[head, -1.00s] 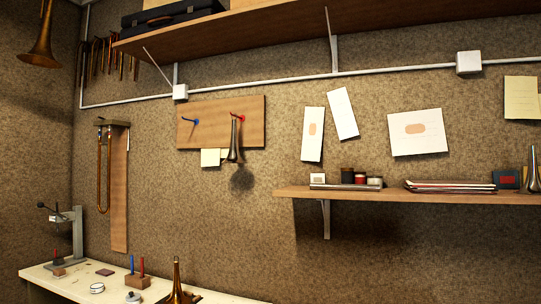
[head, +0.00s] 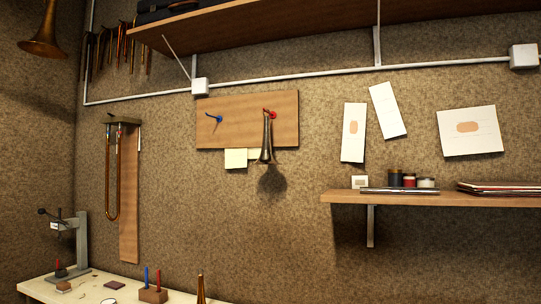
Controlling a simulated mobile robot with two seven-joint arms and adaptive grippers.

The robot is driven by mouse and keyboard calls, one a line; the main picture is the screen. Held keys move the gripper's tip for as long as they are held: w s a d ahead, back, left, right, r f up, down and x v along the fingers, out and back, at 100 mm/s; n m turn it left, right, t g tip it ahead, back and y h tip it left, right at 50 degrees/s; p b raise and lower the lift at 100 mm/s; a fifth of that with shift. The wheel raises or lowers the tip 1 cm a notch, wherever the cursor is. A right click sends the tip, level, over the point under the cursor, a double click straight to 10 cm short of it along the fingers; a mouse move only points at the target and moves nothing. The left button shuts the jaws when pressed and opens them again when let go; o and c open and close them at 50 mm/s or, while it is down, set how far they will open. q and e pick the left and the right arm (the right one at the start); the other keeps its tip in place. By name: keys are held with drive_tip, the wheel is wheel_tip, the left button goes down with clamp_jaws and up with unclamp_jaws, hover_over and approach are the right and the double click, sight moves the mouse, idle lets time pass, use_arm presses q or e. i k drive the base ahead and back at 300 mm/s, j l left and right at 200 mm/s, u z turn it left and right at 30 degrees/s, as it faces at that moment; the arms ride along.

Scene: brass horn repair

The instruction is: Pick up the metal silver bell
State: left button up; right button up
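A silver-coloured metal bell (head: 267,142) with a narrow stem and flared bottom hangs from the red hook (head: 269,114) on a wooden board (head: 246,106) on the wall. It hangs mouth down and casts a round shadow below it. A blue hook (head: 214,118) to its left is empty. Part of a brass-coloured bell (head: 201,290) stands at the bench's right, cut off by the bottom edge. Neither of my grippers is in view.
A wooden shelf (head: 430,198) with small jars (head: 408,179) and papers juts out at right. A workbench (head: 38,289) with a press (head: 80,240) and small blocks lies at lower left. An upper shelf (head: 290,30) overhangs the board. The wall below the bell is clear.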

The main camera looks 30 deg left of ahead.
sight(266, 157)
drive_tip(key=j+z, duration=0.15)
drive_tip(key=j, duration=0.95)
drive_tip(key=k+j+z, duration=0.15)
drive_tip(key=j, duration=0.9)
drive_tip(key=i, duration=0.05)
